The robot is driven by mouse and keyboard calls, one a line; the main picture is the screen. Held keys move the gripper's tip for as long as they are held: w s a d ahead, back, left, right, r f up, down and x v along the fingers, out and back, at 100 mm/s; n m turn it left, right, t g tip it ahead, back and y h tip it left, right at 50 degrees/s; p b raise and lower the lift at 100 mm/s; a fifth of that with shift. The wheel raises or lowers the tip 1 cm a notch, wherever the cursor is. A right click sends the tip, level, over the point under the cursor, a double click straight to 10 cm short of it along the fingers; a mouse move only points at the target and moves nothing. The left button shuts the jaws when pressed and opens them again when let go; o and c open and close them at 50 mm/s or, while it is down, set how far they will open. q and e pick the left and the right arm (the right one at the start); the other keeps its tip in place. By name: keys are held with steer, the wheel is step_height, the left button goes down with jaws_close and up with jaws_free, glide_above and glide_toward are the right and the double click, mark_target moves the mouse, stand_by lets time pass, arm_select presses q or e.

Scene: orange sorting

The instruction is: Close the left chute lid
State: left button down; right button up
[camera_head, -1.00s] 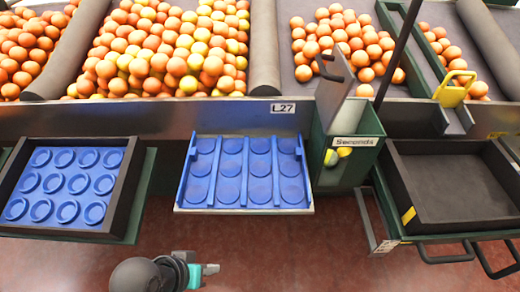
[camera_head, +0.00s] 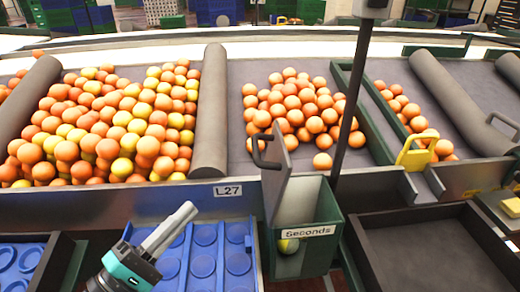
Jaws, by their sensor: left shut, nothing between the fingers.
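A grey chute lid (camera_head: 287,172) with a black handle (camera_head: 264,148) stands open and steeply tilted. It rises from the left side of a green chute box (camera_head: 316,258) labelled "Seconds". A yellowish fruit shows inside the box. My left gripper (camera_head: 188,210) is at the lower left, over the blue tray. Its grey fingers are shut and empty, pointing up and right. It is apart from the lid, to its left and lower. My right gripper is out of view.
A blue cupped tray (camera_head: 238,262) lies left of the chute, and a dark empty tray (camera_head: 425,255) right of it. A dark upright post (camera_head: 353,105) stands just behind the box. Oranges (camera_head: 110,125) fill the sloped bins behind. A yellow handle (camera_head: 416,153) sits farther right.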

arm_select(q)
steer(key=w+d+r+n+p, duration=0.1)
steer(key=w+d+r+p, duration=0.2)
steer(key=w+d, duration=0.5)
steer(key=shift+d+r+t, duration=0.3)
steer(key=shift+d+r, duration=0.55)
steer(key=shift+d, duration=0.1)
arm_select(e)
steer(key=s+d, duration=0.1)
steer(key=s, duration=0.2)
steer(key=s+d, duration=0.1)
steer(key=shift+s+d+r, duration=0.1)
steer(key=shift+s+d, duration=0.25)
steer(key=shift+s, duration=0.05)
arm_select(q)
steer(key=shift+p, duration=0.3)
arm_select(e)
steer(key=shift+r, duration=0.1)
